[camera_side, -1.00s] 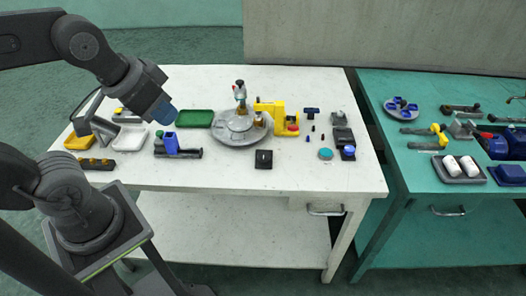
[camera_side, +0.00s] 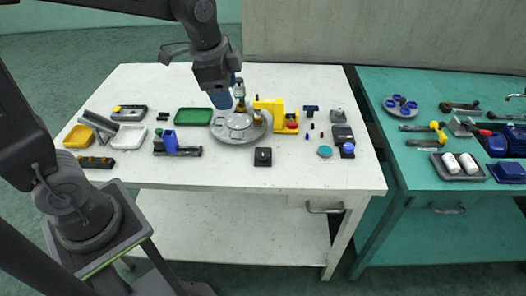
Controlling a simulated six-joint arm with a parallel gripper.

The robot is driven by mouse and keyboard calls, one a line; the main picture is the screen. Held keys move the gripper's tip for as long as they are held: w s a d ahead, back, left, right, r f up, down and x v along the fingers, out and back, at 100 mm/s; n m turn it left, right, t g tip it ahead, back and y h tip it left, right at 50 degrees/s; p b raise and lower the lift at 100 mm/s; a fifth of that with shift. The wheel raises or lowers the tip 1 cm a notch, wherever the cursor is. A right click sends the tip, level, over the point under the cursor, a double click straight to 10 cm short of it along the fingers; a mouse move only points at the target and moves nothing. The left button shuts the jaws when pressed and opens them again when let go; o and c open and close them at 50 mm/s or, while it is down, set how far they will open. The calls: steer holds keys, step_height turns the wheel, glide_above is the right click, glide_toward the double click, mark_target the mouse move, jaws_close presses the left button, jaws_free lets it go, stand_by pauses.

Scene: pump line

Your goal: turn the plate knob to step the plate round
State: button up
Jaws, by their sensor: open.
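The round grey plate (camera_side: 228,133) lies on the white table. A small bottle-like item (camera_side: 239,92) stands upright at its back, its top partly covered by my arm. A black square block with a small pale mark (camera_side: 263,157) sits in front of the plate, apart from it; it may be the plate knob, but I cannot tell for sure. My gripper (camera_side: 225,88) is over the back left of the plate, beside the bottle-like item and well behind the black block. It is open, with nothing visible in it; its fingertips are hard to make out.
A yellow fixture (camera_side: 277,113) stands right of the plate. A green tray (camera_side: 193,116) and a blue-and-black clamp-like item (camera_side: 172,145) lie to the left. A teal disc (camera_side: 325,152) lies at right. The table's front strip is clear.

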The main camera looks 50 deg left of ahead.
steer(key=w+f+m, duration=0.1)
steer(key=w+f, duration=0.1)
steer(key=w+f+m+g, duration=0.1)
steer(key=w+f+m, duration=0.1)
steer(key=w, duration=0.1)
steer(key=w+f+m, duration=0.2)
steer(key=w+f, duration=0.1)
steer(key=shift+a+g, duration=0.3)
steer(key=shift+g, duration=0.1)
steer(key=m+g, duration=0.1)
steer(key=m, duration=0.3)
glide_above(263, 152)
step_height(263, 152, down, 6)
step_height(263, 152, down, 13)
steer(key=shift+f, duration=0.2)
steer(key=c, duration=0.9)
